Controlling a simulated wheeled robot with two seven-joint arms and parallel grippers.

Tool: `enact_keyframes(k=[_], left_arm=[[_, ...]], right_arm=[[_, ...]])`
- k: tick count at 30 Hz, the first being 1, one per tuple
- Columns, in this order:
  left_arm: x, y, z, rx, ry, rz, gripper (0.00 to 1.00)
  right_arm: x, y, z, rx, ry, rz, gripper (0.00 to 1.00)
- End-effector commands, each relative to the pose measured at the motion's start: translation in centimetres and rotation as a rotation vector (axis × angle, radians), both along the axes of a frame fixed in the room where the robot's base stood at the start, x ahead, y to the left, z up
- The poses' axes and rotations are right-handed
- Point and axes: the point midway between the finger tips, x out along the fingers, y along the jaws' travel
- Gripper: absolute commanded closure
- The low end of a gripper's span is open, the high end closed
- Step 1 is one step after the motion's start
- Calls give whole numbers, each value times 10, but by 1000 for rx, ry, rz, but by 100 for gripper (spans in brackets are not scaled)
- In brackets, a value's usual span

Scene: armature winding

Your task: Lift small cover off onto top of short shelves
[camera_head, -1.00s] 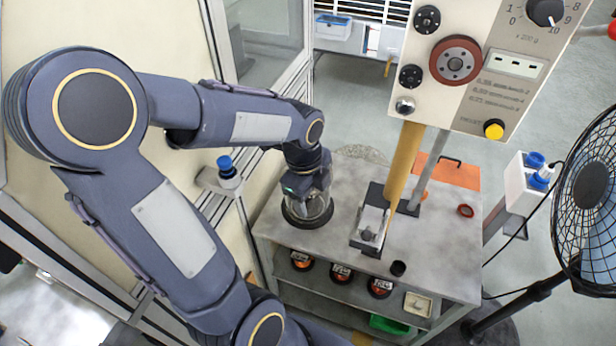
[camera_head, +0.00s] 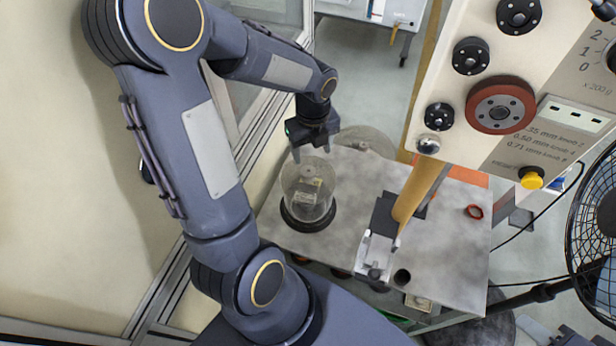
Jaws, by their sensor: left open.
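A small clear dome cover (camera_head: 304,186) stands on a round black base (camera_head: 307,219) at the left of the short shelves' grey top (camera_head: 345,238). A small pale object shows through the cover. My left gripper (camera_head: 311,154) is above the cover with its fingers pointing down and spread apart. It is empty, and its fingertips are close to the cover's top; I cannot tell whether they touch it. My right gripper is not in view.
A machine panel with knobs (camera_head: 498,106) hangs at the upper right on a yellow-brown post (camera_head: 418,190) rising from the top. A black fan (camera_head: 600,230) stands at the right. Bare top lies between cover and post.

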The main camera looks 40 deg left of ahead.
Motion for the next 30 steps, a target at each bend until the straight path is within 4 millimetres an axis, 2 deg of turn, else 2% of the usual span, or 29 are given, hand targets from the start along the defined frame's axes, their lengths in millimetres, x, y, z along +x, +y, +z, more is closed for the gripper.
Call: enact_keyframes(k=[1,8,16,25,30], left_arm=[[-1,0,-11,0,2,0,38],[-2,2,-30,0,1,2,38],[-7,5,-70,0,1,2,38],[-7,5,-71,0,0,2,38],[-7,5,-71,0,0,2,60]], right_arm=[[0,0,-9,0,0,0,64],[0,0,-24,0,0,0,64],[0,0,-60,0,0,0,64],[0,0,-60,0,0,0,64],[0,0,-60,0,0,0,64]])
